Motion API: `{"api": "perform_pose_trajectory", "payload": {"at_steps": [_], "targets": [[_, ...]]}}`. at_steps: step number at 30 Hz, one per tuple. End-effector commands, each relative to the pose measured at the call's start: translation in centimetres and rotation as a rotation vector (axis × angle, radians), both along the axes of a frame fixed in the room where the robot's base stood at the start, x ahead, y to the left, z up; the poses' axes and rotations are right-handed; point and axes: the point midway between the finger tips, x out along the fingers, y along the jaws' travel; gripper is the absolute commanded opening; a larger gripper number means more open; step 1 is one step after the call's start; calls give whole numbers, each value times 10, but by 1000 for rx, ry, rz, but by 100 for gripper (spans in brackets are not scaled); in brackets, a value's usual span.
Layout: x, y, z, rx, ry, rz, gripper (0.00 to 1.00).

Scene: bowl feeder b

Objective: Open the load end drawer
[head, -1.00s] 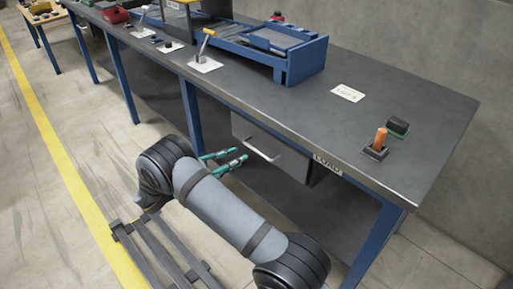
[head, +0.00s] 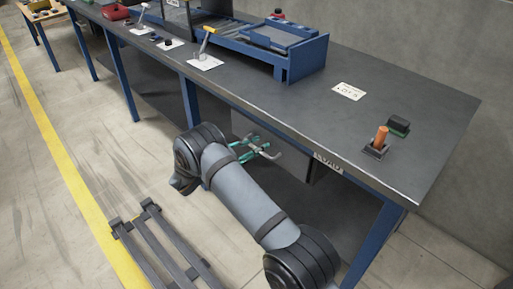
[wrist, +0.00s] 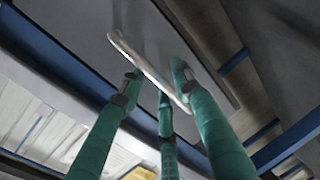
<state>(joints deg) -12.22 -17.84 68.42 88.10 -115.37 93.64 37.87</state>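The load end drawer (head: 291,160) is a grey box under the right part of the bench, beside a "LOAD" label (head: 328,162). It looks closed. Its pale bar handle (head: 274,154) shows at the fingertips of my gripper (head: 256,147), and my arm hides part of the drawer front. In the wrist view the handle (wrist: 140,62) runs diagonally across the drawer front (wrist: 88,32). The green fingers of my gripper (wrist: 158,82) are spread apart on both sides of the handle. Whether any finger touches it I cannot tell.
The dark benchtop (head: 370,120) carries a blue feeder frame (head: 290,60), a white card (head: 348,91) and an orange-handled switch (head: 379,140). A blue bench leg (head: 190,103) stands left of my gripper.

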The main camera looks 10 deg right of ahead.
Motion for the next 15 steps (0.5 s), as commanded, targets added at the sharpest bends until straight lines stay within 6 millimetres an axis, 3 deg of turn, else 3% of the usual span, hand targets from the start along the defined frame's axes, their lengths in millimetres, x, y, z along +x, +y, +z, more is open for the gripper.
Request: {"api": "perform_pose_trajectory", "payload": {"at_steps": [15], "targets": [[0,1,0,-1,1,0,4]]}}
